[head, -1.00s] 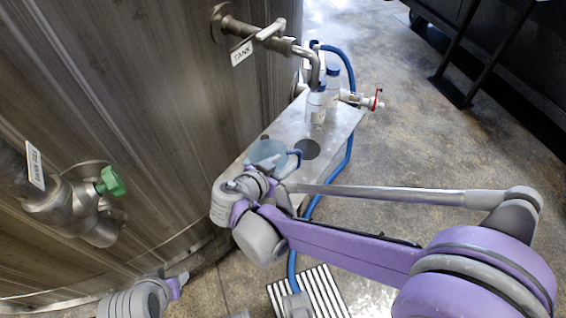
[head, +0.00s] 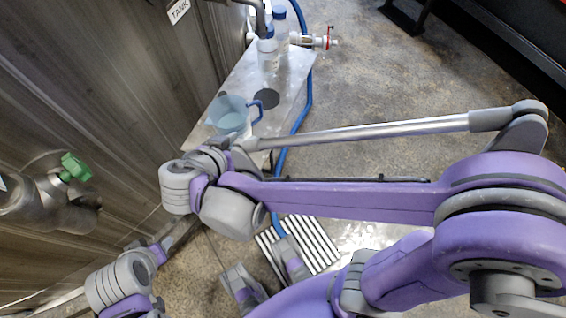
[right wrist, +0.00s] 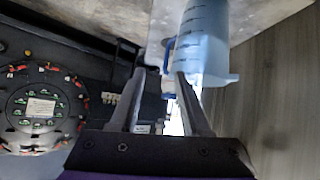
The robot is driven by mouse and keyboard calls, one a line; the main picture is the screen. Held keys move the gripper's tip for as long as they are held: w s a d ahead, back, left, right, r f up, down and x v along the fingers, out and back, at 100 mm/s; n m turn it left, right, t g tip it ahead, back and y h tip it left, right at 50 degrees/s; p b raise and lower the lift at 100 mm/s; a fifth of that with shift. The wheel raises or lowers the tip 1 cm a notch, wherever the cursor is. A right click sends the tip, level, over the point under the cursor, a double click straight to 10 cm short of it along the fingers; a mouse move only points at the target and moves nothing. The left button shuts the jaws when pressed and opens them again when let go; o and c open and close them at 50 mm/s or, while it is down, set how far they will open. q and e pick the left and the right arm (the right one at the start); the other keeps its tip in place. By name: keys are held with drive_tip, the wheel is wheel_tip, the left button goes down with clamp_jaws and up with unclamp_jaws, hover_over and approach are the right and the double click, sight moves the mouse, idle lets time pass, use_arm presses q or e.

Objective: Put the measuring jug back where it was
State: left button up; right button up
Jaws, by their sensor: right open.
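The measuring jug (head: 228,116) is translucent blue with a blue handle on its right side. It appears to stand on the metal shelf (head: 210,137), left of a dark round patch (head: 267,98). My right gripper (head: 226,148) is at the near side of the jug, partly hidden by its own wrist. In the right wrist view the right gripper (right wrist: 160,75) is open, with the jug (right wrist: 205,45) just beyond its fingers. The handle is close to the fingertips; contact cannot be told. My left arm shows at the lower left, but its fingers cannot be made out.
A blue hose (head: 300,118) runs down the shelf's right side to a floor grate (head: 318,240). The tank wall (head: 110,110) is close on the left, with a green-handled valve (head: 75,167).

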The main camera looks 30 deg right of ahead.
drive_tip(key=s+d+f+n+g+y, duration=0.1)
drive_tip(key=s+d+f+n+y, duration=0.5)
drive_tip(key=s, duration=0.5)
drive_tip(key=d+n+y, duration=0.1)
drive_tip(key=n+y, duration=0.1)
drive_tip(key=shift+d+f+n+g, duration=0.4)
drive_tip(key=shift+s, duration=0.1)
wheel_tip(320, 180, up, 10)
drive_tip(key=w+p, duration=0.1)
drive_tip(key=p, duration=0.8)
drive_tip(key=shift+w+r+t+p, duration=0.2)
drive_tip(key=shift+w+t+p, duration=0.1)
drive_tip(key=shift+w, duration=0.05)
